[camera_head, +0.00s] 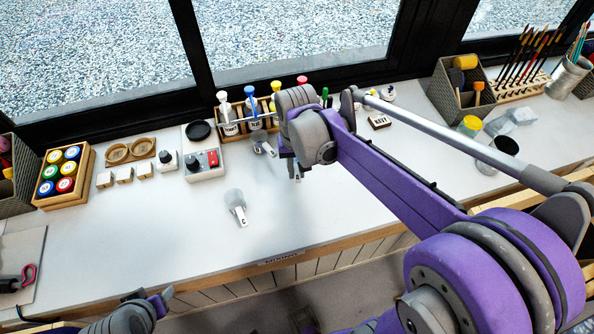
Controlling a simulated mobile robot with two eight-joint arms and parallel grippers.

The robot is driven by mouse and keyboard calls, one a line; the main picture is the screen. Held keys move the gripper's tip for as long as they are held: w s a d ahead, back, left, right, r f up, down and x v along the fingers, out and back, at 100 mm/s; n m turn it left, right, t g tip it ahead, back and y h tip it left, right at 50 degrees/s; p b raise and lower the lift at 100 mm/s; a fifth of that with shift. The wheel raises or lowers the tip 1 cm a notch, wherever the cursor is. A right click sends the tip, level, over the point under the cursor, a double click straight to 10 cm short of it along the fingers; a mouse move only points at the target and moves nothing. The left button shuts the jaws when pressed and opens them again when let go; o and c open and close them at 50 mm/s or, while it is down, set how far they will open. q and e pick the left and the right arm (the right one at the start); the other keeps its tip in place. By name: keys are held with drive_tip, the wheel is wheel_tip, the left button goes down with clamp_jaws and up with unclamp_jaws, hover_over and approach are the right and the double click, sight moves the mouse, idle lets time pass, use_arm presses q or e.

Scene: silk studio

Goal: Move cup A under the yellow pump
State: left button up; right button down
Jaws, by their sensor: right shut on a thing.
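The yellow pump (276,87) stands in the wooden pump rack at the back of the counter. My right gripper (296,173) points down just in front of the rack, near the yellow pump. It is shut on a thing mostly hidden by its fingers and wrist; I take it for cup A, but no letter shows. A small clear cup with a white handle (267,149) stands just left of the gripper, in front of the blue pump; its letter is unreadable. Cup C (238,207) stands in the open. My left gripper (160,302) shows partly at the bottom left; its jaws are unclear.
White (224,104), blue (251,98) and red (302,82) pumps stand beside the yellow one. A small device with a red part (208,163) and a box of coloured jars (66,198) stand left. The front middle counter (300,225) is clear.

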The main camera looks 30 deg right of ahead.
drive_tip(key=w, duration=0.1)
drive_tip(key=w+f, duration=0.1)
drive_tip(key=w+d+b, duration=0.1)
drive_tip(key=w, duration=0.1)
drive_tip(key=shift+f, duration=0.15)
drive_tip(key=shift+w+d, duration=0.25)
drive_tip(key=shift+w, duration=0.85)
drive_tip(key=shift+w+d, duration=0.3)
drive_tip(key=shift+w, duration=0.8)
drive_tip(key=shift+w+d, duration=0.25)
drive_tip(key=shift+w, duration=0.85)
drive_tip(key=shift+f, duration=0.7)
drive_tip(key=c, duration=0.7)
unclamp_jaws()
drive_tip(key=shift+c, duration=0.2)
drive_tip(key=shift+r, duration=0.1)
